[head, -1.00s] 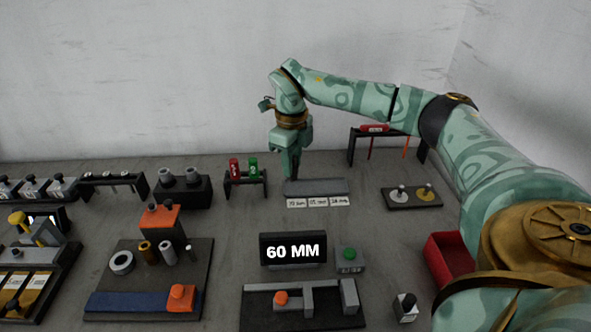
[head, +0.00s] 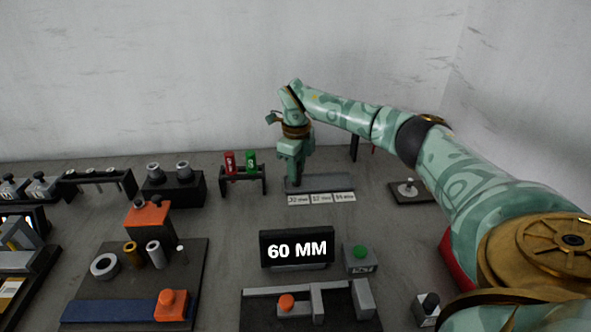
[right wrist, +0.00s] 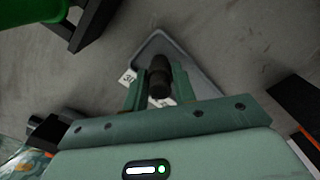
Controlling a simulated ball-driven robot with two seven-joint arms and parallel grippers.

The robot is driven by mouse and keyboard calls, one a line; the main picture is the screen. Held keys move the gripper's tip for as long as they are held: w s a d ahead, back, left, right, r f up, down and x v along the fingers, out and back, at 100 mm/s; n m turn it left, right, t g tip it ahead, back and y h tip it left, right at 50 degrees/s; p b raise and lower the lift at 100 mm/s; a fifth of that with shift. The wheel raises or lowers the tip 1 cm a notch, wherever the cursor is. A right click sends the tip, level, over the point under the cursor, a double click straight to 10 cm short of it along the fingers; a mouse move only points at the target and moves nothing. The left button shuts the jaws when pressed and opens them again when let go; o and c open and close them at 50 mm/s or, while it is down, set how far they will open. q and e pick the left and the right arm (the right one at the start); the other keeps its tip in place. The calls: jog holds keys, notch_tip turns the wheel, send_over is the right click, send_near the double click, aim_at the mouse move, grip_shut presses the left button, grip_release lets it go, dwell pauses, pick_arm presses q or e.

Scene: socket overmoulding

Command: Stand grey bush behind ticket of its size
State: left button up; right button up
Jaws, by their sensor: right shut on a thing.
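My right gripper (head: 296,182) points down at the left end of a low grey tray (head: 335,182) behind a row of white tickets. The left ticket (head: 298,199) seems to read 30, the middle ticket (head: 321,198) 32 and the right ticket (head: 344,197) 34; the print is small. In the right wrist view the gripper (right wrist: 155,92) is shut on a dark, round grey bush (right wrist: 159,78), above or in the tray (right wrist: 178,58). The fingers hide the bush in the head view, and I cannot tell whether it touches the tray. My left gripper is not in view.
A rack with a red and a green piece (head: 243,178) stands just left of the tray. A black block with two grey cylinders (head: 190,188) is farther left. A 60 MM display (head: 297,248) stands in front of the tickets. Bare table lies between.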

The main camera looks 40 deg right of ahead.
jog(key=o, duration=1)
jog(key=shift+f, duration=0.15)
pick_arm(q)
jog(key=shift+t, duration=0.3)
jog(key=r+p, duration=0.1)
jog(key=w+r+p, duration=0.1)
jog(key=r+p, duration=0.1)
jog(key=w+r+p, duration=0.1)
jog(key=p, duration=0.1)
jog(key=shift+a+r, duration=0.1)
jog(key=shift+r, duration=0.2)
pick_arm(e)
notch_tip(320, 180, up, 12)
jog(key=shift+r, duration=0.2)
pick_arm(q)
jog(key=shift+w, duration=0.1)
